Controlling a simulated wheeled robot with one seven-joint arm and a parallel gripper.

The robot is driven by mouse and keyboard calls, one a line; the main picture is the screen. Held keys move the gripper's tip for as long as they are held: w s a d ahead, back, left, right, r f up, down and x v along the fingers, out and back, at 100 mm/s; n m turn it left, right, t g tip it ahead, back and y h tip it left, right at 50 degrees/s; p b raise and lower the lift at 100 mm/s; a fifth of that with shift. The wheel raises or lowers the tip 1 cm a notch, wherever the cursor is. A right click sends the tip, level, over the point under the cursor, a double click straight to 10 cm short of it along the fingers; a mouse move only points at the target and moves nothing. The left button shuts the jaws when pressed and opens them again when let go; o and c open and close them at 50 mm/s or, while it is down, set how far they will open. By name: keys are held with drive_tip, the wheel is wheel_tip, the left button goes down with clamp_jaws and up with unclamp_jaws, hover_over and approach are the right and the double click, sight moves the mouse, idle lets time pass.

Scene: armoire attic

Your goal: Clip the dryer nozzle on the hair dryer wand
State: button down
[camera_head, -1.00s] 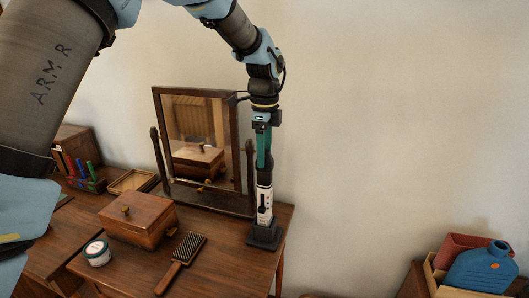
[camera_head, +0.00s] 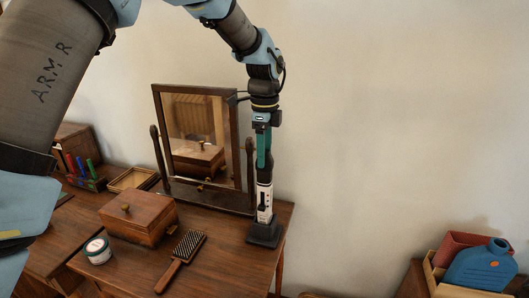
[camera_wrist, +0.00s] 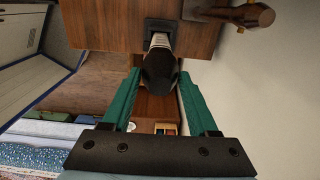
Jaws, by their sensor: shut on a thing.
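The hair dryer wand (camera_head: 264,203), white with dark markings, stands upright in a dark base (camera_head: 263,235) at the dressing table's right end. My gripper (camera_head: 264,165), with green fingers, is directly above it, pointing down. It is shut on a black piece that looks like the dryer nozzle (camera_wrist: 160,72). In the wrist view the black piece lies between the fingertips, in line with the pale wand (camera_wrist: 160,41) and the base (camera_wrist: 160,24). The nozzle's lower end meets the wand's top or lies very close to it; I cannot tell whether it is clipped on.
A tilting mirror (camera_head: 238,135) stands close left of my gripper. A wooden box (camera_head: 138,222), a jar (camera_head: 98,250) and a hairbrush (camera_head: 188,245) lie on the dressing table (camera_head: 225,265). A blue container (camera_head: 482,268) is at the far right. The wall is bare behind.

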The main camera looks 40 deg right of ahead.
drive_tip(key=shift+f, duration=0.6)
idle(1.1)
drive_tip(key=shift+c, duration=0.4)
unclamp_jaws()
drive_tip(key=shift+o, duration=0.4)
drive_tip(key=shift+r, duration=0.1)
drive_tip(key=shift+r+p, duration=2.5)
drive_tip(key=shift+r, duration=0.45)
drive_tip(key=shift+c, duration=0.3)
clamp_jaws()
